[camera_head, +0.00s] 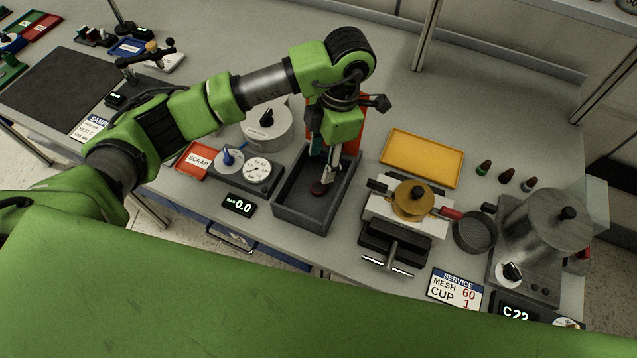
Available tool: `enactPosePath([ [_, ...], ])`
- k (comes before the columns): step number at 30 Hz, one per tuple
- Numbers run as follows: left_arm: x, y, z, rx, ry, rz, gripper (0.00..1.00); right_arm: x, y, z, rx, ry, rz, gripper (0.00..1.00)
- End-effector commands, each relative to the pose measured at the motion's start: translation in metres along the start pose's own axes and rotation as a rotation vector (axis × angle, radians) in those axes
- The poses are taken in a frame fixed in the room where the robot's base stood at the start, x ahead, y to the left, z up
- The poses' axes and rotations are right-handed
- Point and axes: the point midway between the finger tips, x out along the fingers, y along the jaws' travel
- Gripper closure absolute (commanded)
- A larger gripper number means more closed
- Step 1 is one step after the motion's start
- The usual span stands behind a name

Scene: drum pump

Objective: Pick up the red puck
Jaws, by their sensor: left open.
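The red puck (318,188) is a small dark red disc inside the dark grey open bin (299,217) in the middle of the bench. My left gripper (323,170) points down into this bin, with its fingertips right over or beside the puck. It is open. I cannot tell whether a finger touches the puck. The left arm comes in from the left and bends down over the bin. My right gripper is not in view.
A red scrap tray (197,160) and a dial unit (258,172) stand left of the bin. A vise (397,240) with a brass-coloured lid stands close on its right. A yellow tray (422,158) and a metal pot (545,225) lie further right.

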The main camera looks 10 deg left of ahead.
Motion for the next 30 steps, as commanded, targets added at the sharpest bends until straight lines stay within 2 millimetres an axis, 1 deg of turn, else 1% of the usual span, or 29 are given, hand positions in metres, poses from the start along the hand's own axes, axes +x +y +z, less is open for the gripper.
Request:
enactPosePath([
  [1,0.007,-0.001,-0.001,0.0,0.004,-0.003,0.56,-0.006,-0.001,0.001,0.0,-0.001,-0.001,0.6],
  [4,0.021,-0.001,0.0,0.0,0.001,-0.003,0.56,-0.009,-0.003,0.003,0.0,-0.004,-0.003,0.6],
  [8,0.03,-0.001,0.0,0.001,-0.001,-0.001,0.56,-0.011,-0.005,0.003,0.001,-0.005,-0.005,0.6],
  [11,0.037,-0.003,0.0,0.002,0.0,-0.005,0.56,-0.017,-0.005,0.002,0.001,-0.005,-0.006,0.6],
  [16,0.06,-0.01,0.002,0.002,0.002,-0.005,0.56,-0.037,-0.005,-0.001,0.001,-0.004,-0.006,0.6],
  [19,0.075,-0.008,0.003,0.0,0.0,-0.004,0.56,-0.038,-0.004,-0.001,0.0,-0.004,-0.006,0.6],
  [23,0.083,-0.008,0.003,0.002,-0.002,-0.002,0.56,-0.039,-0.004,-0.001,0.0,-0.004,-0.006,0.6],
  [28,0.084,-0.007,0.004,0.003,-0.003,-0.002,0.56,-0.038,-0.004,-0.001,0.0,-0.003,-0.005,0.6],
  [29,0.084,-0.007,0.004,0.002,-0.003,-0.002,0.58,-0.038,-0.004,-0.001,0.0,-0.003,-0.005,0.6],
  [30,0.084,-0.007,0.004,0.002,-0.003,-0.002,0.69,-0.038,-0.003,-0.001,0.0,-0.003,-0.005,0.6],
])
